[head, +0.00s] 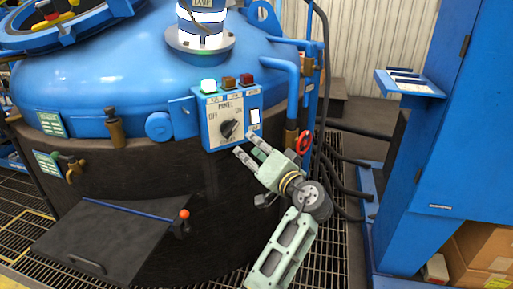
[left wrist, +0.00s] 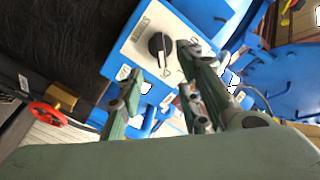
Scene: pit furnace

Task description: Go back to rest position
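My left gripper (head: 247,144) is in front of the lower right part of the control panel (head: 212,138) on the blue furnace (head: 110,82). Its two fingers are spread with nothing between them. In the left wrist view the open fingers (left wrist: 158,68) point at the panel, with the black knob (left wrist: 159,45) seen between and beyond them. In the head view the knob (head: 229,129) is just left of the fingertips, and they look apart from it. My right gripper is not in view.
A lever with an orange-red ball (head: 184,214) is low at the left. A red valve wheel (head: 304,142) and blue pipes are close right of my gripper. A blue cabinet (head: 465,120) with a small shelf (head: 408,84) stands at the right. Grated floor lies below.

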